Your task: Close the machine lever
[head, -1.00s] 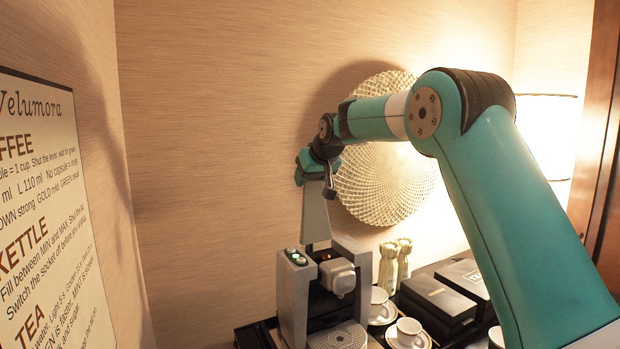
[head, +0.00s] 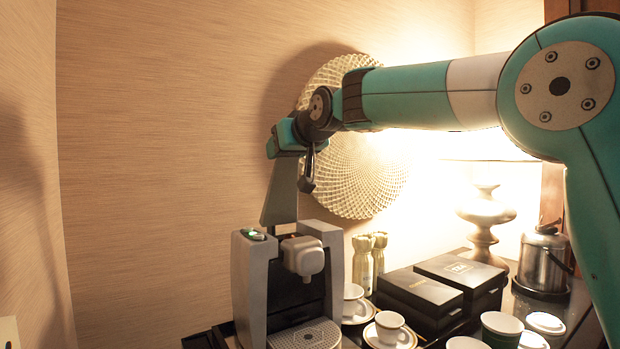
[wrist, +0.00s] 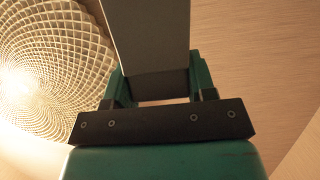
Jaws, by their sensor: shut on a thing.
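The grey coffee machine (head: 250,285) stands on a dark tray at the lower middle of the head view. Its lever (head: 280,192) stands raised, nearly upright, above the machine's top. My gripper (head: 284,146) is at the lever's upper end and shut on it. In the wrist view the lever (wrist: 147,35) runs up between the two fingers of my gripper (wrist: 158,88). The lever's top end is partly hidden by the gripper in the head view.
Cups on saucers (head: 388,328), dark boxes (head: 425,290) and pale bottles (head: 363,262) stand right of the machine. A steel kettle (head: 543,260) and a lamp (head: 484,212) are farther right. A woven round wall piece (head: 365,180) hangs behind my arm. The wall left of the machine is bare.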

